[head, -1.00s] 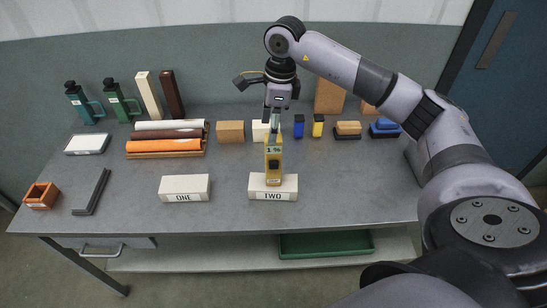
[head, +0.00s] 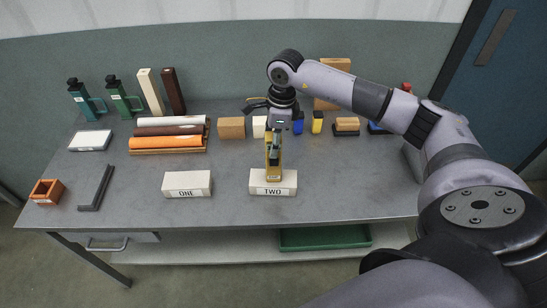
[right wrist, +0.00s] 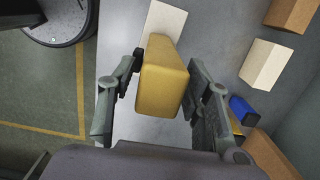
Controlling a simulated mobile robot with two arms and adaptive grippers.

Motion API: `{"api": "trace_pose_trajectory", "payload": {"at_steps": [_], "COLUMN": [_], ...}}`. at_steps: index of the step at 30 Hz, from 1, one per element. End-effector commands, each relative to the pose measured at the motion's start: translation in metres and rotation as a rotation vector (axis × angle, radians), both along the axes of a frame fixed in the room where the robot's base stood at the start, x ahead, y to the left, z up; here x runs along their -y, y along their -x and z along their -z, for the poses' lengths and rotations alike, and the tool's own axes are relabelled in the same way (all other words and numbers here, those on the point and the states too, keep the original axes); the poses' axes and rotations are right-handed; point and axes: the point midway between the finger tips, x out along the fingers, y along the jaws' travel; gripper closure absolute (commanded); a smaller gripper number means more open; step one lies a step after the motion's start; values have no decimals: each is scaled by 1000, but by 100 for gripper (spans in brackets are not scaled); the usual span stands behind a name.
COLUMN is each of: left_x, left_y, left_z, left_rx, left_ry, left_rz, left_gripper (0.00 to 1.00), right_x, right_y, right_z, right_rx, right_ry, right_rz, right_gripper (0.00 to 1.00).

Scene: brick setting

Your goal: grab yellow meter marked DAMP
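The yellow meter (head: 272,172) stands upright on the white block marked TWO (head: 273,189), its upper part hidden by my right gripper. The small label at its foot is too small to read. My right gripper (head: 274,148) points down over the meter. In the right wrist view, the meter's yellow body (right wrist: 162,82) is between the two fingers of my right gripper (right wrist: 165,75). The fingers are spread, one on each side. The left one is very near the meter, and contact is unclear. My left gripper is not in view.
A white block marked ONE (head: 187,184) lies to the left. Behind the gripper stand a tan block (head: 231,128), a blue item (head: 298,127) and another yellow item (head: 317,122). An orange roll (head: 165,142) lies at left. The tabletop right of TWO is clear.

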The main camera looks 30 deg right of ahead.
Motion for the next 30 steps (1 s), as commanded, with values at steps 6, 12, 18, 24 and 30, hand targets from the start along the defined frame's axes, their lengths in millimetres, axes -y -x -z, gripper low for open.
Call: {"api": "trace_pose_trajectory", "payload": {"at_steps": [6, 12, 18, 24, 30], "left_x": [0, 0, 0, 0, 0], "left_y": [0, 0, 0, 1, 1], "left_z": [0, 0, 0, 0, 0], "left_rx": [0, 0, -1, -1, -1], "left_ry": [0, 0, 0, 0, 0], "left_rz": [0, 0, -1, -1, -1], "left_gripper": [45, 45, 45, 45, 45], "right_x": [0, 0, 0, 0, 0], "right_y": [0, 0, 0, 0, 0], "right_z": [0, 0, -1, -1, -1], "right_rx": [0, 0, 1, 1, 2], "right_ry": [0, 0, -1, -1, -1], "right_rz": [0, 0, 0, 0, 0], "right_gripper": [72, 85, 98, 100, 100]}}
